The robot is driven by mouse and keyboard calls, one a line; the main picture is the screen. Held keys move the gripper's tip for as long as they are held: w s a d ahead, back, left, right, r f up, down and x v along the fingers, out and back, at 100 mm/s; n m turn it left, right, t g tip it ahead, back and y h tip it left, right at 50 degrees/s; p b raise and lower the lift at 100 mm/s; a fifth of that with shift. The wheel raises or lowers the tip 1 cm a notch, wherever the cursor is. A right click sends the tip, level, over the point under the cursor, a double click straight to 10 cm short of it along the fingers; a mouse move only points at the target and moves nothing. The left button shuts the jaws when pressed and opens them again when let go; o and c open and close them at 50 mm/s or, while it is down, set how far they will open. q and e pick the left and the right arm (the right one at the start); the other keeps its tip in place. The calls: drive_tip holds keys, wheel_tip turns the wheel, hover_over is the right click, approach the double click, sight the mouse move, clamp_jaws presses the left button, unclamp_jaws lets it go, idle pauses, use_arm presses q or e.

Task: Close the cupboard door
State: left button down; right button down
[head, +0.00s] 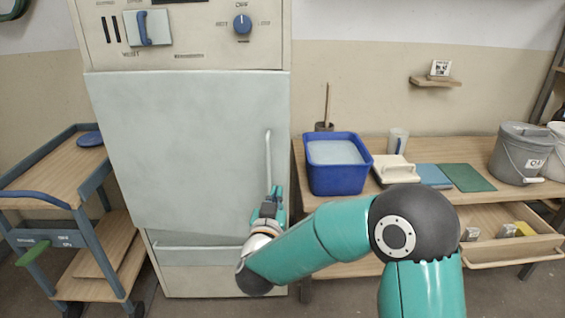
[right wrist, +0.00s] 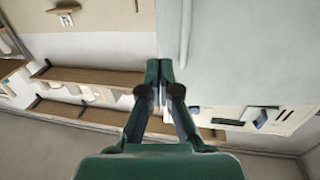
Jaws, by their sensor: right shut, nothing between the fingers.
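The cupboard door (head: 180,150) is a large pale grey-green panel on the cream cupboard, with a tall light handle (head: 268,150) near its right edge. My right gripper (head: 274,196) is at the lower end of the handle, in front of the door's lower right part. In the right wrist view its fingers (right wrist: 159,68) are together and empty, beside the handle (right wrist: 186,30) and the door (right wrist: 250,50). Whether they touch the door cannot be told. My left gripper is not in view.
A wooden trolley (head: 45,186) with blue frame stands left of the cupboard. To the right, a workbench (head: 475,197) holds a blue tub (head: 338,180), tiles and buckets (head: 520,152); its drawer (head: 515,249) is open. My right arm crosses in front of the bench.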

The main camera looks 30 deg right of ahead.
approach(285, 159)
drive_tip(key=x, duration=0.5)
drive_tip(key=shift+r+p, duration=0.1)
drive_tip(key=shift+p, duration=0.3)
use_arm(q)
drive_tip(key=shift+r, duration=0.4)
